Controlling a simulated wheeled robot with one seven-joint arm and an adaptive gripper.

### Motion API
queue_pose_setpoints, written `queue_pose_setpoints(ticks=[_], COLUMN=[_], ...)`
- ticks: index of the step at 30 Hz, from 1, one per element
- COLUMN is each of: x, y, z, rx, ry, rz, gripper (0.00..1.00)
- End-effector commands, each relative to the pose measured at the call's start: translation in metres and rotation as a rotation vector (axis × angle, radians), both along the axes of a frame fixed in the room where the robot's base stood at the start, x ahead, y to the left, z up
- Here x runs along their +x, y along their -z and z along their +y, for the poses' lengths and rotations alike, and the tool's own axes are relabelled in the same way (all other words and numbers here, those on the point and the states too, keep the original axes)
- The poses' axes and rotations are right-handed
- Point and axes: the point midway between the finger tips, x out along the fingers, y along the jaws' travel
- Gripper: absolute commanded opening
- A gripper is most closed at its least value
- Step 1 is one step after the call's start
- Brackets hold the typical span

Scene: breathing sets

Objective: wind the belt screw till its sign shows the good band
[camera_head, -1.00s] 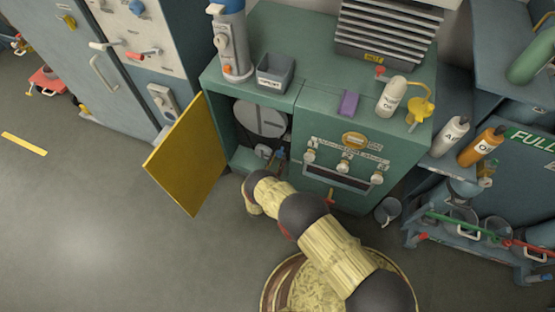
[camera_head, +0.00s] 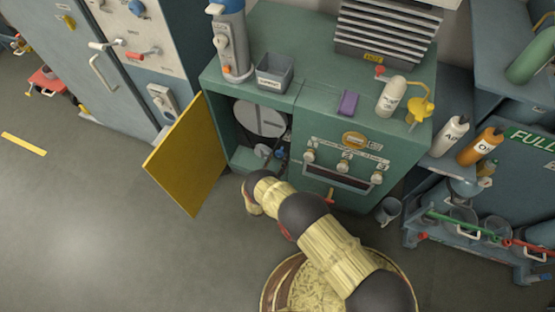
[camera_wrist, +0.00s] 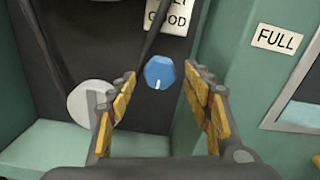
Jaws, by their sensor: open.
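The belt screw's blue knob (camera_wrist: 160,72), with a white mark pointing down, shows in the wrist view against the dark back panel. My gripper (camera_wrist: 159,76) is open, with one finger on each side of the knob in the picture; I cannot tell whether they touch it. A white sign (camera_wrist: 168,17) above the knob reads GOOD on its lower line; its upper line is partly cut off. A black belt (camera_wrist: 154,33) runs up beside the sign. A small grey pulley (camera_wrist: 88,102) is left of the knob. In the head view, my gripper reaches into the open cabinet.
The cabinet's yellow door (camera_head: 190,155) stands open to the left. A large grey pulley (camera_head: 259,118) is inside the cabinet. A FULL label (camera_wrist: 277,39) and a window (camera_wrist: 300,95) are on the right. A grey bin (camera_head: 274,72) stands on the cabinet top.

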Motion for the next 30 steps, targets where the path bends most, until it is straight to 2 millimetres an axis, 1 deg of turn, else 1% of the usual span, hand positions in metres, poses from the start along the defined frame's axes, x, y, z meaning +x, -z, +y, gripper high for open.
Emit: queue_pose_setpoints(ticks=[4, 7, 11, 15, 21, 25, 30], x=[-0.002, -0.011, -0.032, -0.060, -0.093, -0.106, -0.113], y=[0.000, 0.000, 0.000, 0.000, 0.000, 0.000, 0.000], z=[0.001, 0.005, 0.013, 0.023, 0.035, 0.040, 0.041], rx=[0.000, -0.002, -0.001, -0.002, -0.001, 0.000, 0.000], ry=[-0.001, -0.003, -0.005, -0.005, -0.004, -0.002, 0.000], rz=[0.000, 0.001, 0.003, 0.002, 0.001, 0.000, 0.000], gripper=[0.50, 0.50, 0.50, 0.50, 0.50, 0.50, 0.50])
